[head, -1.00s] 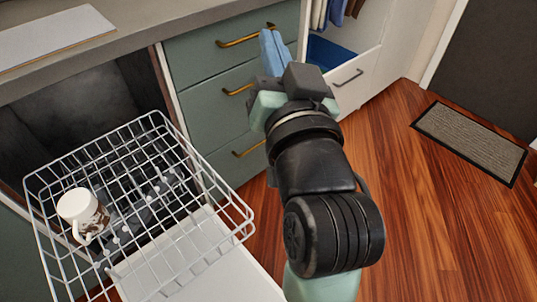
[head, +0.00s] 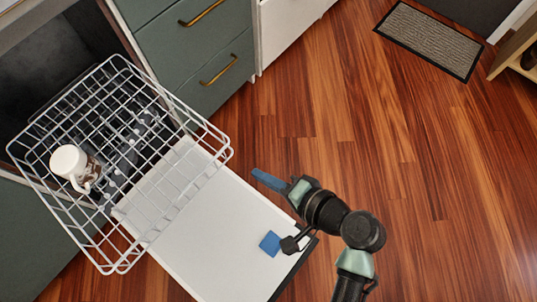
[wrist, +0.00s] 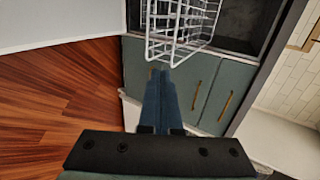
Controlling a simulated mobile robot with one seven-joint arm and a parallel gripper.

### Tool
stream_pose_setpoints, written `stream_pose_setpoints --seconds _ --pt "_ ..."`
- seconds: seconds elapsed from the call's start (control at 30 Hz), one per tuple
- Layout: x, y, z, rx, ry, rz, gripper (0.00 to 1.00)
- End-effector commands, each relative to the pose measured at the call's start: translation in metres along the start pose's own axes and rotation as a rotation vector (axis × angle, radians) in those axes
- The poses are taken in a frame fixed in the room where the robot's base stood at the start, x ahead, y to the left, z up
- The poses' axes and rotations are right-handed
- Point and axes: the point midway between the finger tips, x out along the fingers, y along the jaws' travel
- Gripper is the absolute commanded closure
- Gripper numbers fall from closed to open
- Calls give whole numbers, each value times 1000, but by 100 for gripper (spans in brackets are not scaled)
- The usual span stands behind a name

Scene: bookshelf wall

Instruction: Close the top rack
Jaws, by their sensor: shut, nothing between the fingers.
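The top rack (head: 190,118) is a white wire basket, pulled out from the dishwasher opening at the left in the head view. A white and brown mug (head: 70,163) stands in it. The rack also shows at the top of the wrist view (wrist: 185,30). My gripper (head: 258,174) is shut and empty, its blue fingers pointing toward the rack from the right, with a gap between them. In the wrist view the fingers (wrist: 160,80) lie together just below the rack's wire corner. The dishwasher's inside is partly hidden by the rack.
The open white dishwasher door (head: 215,225) lies low below the rack, with a blue square (head: 270,243) on it. Green drawers (head: 205,50) with brass handles stand beside the opening. A grey mat (head: 430,38) lies on the wooden floor, which is clear at the right.

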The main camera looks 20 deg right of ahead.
Motion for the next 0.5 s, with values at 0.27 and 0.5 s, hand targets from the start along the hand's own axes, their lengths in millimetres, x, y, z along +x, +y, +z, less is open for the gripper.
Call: stream_pose_setpoints --seconds 0.27,0.5 --pt "62 2 0 -4 -2 0 100" --pt "88 -16 0 -5 0 0 100"
